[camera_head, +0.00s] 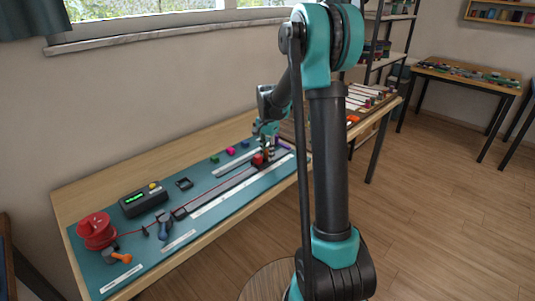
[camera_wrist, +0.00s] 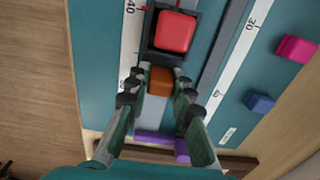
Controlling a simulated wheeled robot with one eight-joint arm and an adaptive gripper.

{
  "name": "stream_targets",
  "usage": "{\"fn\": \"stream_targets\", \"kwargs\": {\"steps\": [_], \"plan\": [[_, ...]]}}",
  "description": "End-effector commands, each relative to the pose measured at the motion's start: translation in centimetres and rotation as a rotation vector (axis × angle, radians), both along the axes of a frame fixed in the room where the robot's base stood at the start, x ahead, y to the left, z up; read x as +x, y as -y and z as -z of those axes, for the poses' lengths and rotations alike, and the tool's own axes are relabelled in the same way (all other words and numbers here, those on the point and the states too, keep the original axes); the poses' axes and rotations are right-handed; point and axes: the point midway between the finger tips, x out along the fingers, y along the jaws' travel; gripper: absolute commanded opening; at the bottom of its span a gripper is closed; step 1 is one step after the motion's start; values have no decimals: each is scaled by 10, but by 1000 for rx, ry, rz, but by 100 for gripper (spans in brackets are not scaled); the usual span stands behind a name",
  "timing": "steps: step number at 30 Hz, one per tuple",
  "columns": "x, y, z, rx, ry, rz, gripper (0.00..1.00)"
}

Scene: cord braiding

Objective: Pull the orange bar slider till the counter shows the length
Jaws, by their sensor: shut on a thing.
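My gripper (camera_wrist: 160,88) is shut on the orange bar (camera_wrist: 161,78) of the slider, with one finger on each side. The slider's dark carriage with a red square block (camera_wrist: 174,32) is just ahead of the fingers, beside a white scale marked 40. In the head view my gripper (camera_head: 265,143) is low over the mat at the far end of the track, and the red block (camera_head: 258,159) shows under it. A red cord (camera_head: 200,197) runs along the track to the slider. The black counter (camera_head: 143,200) has a lit green display; its digits are too small to read.
A red spool (camera_head: 96,231) and an orange-ended tool (camera_head: 117,257) are at the mat's near left. A pink block (camera_wrist: 296,48) and a blue block (camera_wrist: 259,102) lie beside a second scale. A purple angled piece (camera_wrist: 160,139) lies close beyond the fingers, near the mat's edge.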

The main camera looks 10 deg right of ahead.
Motion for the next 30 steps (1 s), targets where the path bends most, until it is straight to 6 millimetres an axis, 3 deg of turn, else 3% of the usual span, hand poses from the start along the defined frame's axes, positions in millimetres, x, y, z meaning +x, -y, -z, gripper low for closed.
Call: {"fn": "stream_targets", "kwargs": {"steps": [5, 12, 20, 21, 25, 30], "plan": [[8, 11, 0, 0, 0, 2, 0], [30, 41, 0, -1, 1, 2, 0], [30, 41, 0, -1, 1, 0, 0], [30, 41, 0, -1, 1, 0, 26], [30, 41, 0, -1, 1, 0, 43], [30, 41, 0, 0, 0, 0, 43]]}}
